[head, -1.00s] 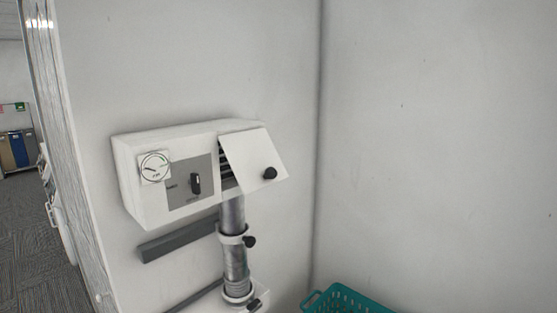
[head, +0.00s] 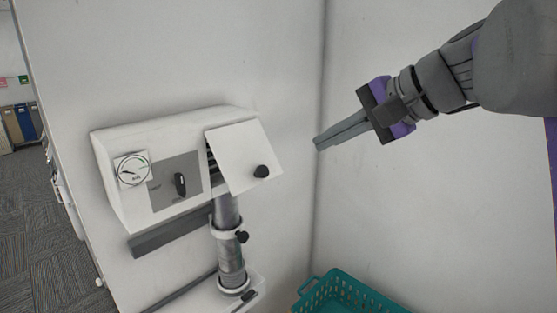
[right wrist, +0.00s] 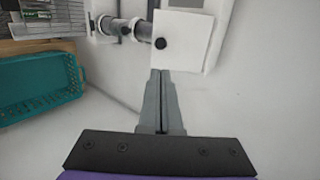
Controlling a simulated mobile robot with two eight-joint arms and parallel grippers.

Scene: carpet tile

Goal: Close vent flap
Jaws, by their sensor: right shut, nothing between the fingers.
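The white vent flap (head: 242,150) with a round black knob (head: 261,171) is tilted outward, open, at the right end of a white wall unit (head: 118,150). Dark slats show in the gap at its left edge. My right gripper (head: 317,146) is shut and empty, to the right of the flap and apart from it, pointing left toward it. In the right wrist view, the flap (right wrist: 184,38) and knob (right wrist: 160,44) lie just beyond the shut fingertips (right wrist: 161,72). My left gripper is in neither view.
The unit has a round gauge (head: 132,168) and a dark rotary switch (head: 180,184). A metal pipe (head: 230,245) with clamps runs down below the flap. A teal basket (head: 345,292) stands below, at the corner. The wall right of the flap is bare.

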